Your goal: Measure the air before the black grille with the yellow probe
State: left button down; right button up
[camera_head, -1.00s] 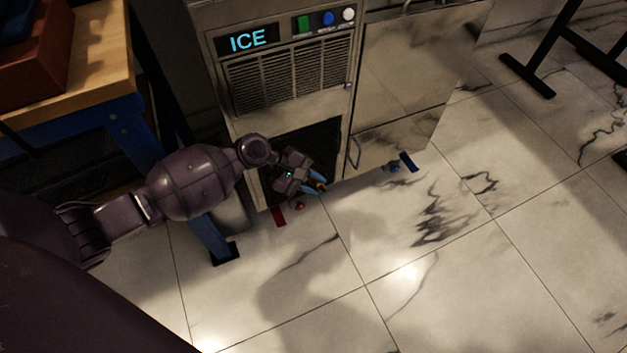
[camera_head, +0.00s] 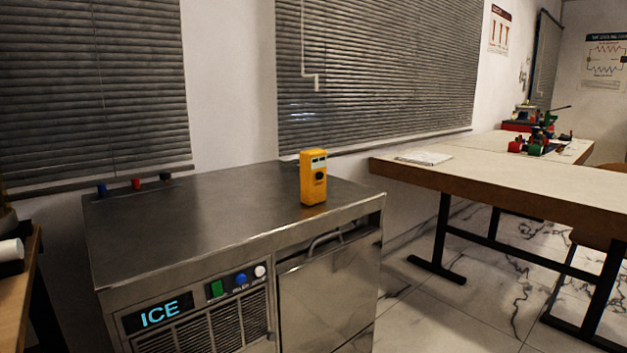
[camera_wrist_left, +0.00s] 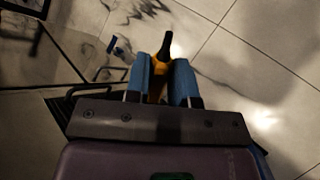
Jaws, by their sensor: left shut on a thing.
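My left gripper (camera_wrist_left: 160,75) shows in the left wrist view, with its blue fingers shut on the yellow probe (camera_wrist_left: 158,68). The probe's black tip (camera_wrist_left: 166,44) sticks out beyond the fingers, over the marble floor. A yellow handheld meter (camera_head: 313,178) with a small display stands upright on top of the steel ice machine (camera_head: 200,225) in the head view. My right gripper is not in view.
The machine's front has a lit ICE display (camera_head: 160,312), several buttons and a slatted vent (camera_head: 238,322). Small coloured items stand at its back edge. A long table (camera_head: 520,180) stands at right.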

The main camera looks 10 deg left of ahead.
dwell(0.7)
pick_arm(q)
jog(key=s+r+n+p, duration=0.1)
jog(key=s+r+p, duration=0.5)
jog(key=r, duration=1.1)
jog(key=s+r+n+t+y+p, duration=0.1)
jog(key=s+r+p, duration=0.6)
jog(key=r, duration=0.9)
jog(key=s+r+t+p, duration=0.1)
jog(key=s+r+p, duration=0.5)
jog(key=r, duration=1.1)
jog(key=p, duration=0.4)
jog(key=shift+s+a+r+n+p, duration=0.3)
jog(key=shift+a+r+n+p, duration=0.05)
jog(key=shift+n+p, duration=0.05)
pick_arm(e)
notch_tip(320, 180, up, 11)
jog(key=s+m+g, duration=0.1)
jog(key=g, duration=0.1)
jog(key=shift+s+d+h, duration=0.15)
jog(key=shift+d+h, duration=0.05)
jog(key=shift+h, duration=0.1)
